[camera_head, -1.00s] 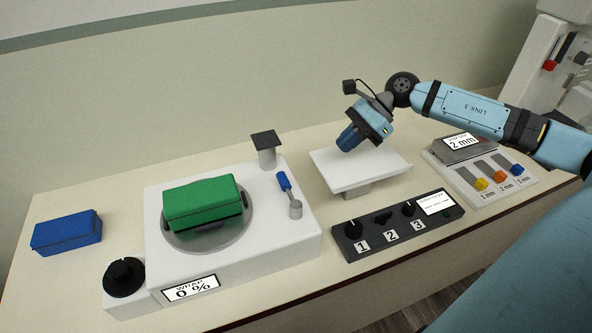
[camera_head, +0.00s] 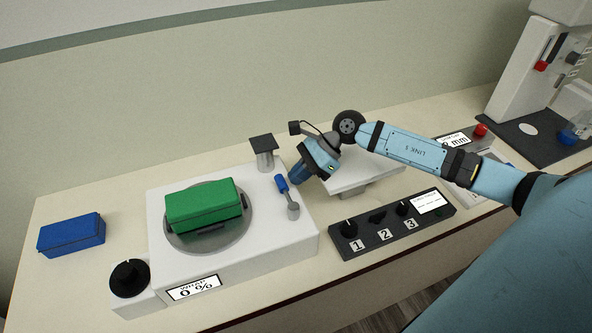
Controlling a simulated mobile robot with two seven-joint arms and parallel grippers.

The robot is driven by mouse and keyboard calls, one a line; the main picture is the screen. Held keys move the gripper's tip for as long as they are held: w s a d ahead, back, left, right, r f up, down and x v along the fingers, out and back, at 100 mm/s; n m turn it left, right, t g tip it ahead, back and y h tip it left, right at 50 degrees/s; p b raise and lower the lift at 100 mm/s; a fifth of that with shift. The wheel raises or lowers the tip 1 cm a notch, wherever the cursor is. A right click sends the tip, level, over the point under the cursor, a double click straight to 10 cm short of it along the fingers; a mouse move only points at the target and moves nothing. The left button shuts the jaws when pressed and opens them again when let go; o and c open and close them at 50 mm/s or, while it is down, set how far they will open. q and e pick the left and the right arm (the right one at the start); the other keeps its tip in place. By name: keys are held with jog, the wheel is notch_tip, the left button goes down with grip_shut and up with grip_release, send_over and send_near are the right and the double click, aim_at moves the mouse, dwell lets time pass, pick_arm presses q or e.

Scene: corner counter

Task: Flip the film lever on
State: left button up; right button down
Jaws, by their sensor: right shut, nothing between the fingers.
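The film lever (camera_head: 287,197) stands at the right side of the white wrapping machine (camera_head: 294,245). It has a blue handle tipped up and to the left, and a grey pivot at its lower end. My right gripper (camera_head: 296,181) is shut and empty, just to the right of the blue handle and close to it. I cannot tell whether they touch. A green block (camera_head: 203,204) lies on the machine's round turntable (camera_head: 236,232). The display (camera_head: 194,288) on the machine's front reads 0 %. My left gripper is not in view.
A grey post with a dark square top (camera_head: 264,150) stands behind the lever. A white tilted plate (camera_head: 372,173) and a black panel with numbered knobs (camera_head: 400,236) are to the right. A blue block (camera_head: 72,235) and a black knob (camera_head: 130,278) are at left.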

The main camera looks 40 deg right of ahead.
jog(key=shift+a+r, duration=0.1)
jog(key=shift+a, duration=0.2)
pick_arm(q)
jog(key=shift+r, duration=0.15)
pick_arm(e)
jog(key=shift+w, duration=0.1)
